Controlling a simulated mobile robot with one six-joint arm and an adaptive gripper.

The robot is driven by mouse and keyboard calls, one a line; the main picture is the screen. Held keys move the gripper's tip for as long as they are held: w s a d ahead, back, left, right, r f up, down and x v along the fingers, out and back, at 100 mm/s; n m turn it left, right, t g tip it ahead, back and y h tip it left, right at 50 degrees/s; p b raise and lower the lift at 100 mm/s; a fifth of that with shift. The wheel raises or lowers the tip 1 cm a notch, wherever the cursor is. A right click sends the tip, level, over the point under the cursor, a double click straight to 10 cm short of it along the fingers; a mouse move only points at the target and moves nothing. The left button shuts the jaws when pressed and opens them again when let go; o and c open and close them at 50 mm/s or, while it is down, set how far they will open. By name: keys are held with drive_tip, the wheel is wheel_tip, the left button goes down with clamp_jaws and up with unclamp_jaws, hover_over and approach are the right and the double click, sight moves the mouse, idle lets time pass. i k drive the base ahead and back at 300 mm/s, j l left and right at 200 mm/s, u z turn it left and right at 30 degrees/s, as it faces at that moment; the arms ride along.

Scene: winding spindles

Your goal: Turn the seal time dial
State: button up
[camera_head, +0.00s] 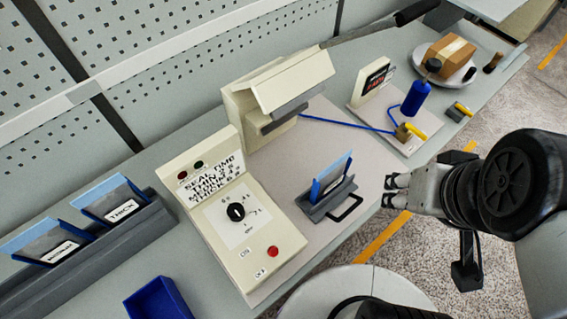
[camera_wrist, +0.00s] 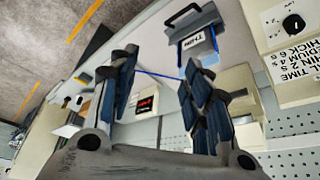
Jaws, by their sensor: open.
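The seal time dial (camera_head: 236,212) is a black knob on a white scale plate, on the sloped front of a cream control box (camera_head: 202,176). Printed text above it lists seal times for thin, medium and thick. The dial also shows at the upper right of the wrist view (camera_wrist: 293,24). My gripper (camera_head: 392,190) is open and empty, to the right of the dial and apart from it, near the bench's front edge. In the wrist view its two fingers (camera_wrist: 158,90) are spread wide with nothing between them.
A grey holder with a blue-edged pouch (camera_head: 335,183) stands between my gripper and the box. A red button (camera_head: 272,252) sits below the dial. A cream sealer (camera_head: 285,85) with a long lever stands behind. A blue bin (camera_head: 158,300) is at the front left.

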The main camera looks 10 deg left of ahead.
sight(236, 211)
drive_tip(key=u, duration=1.75)
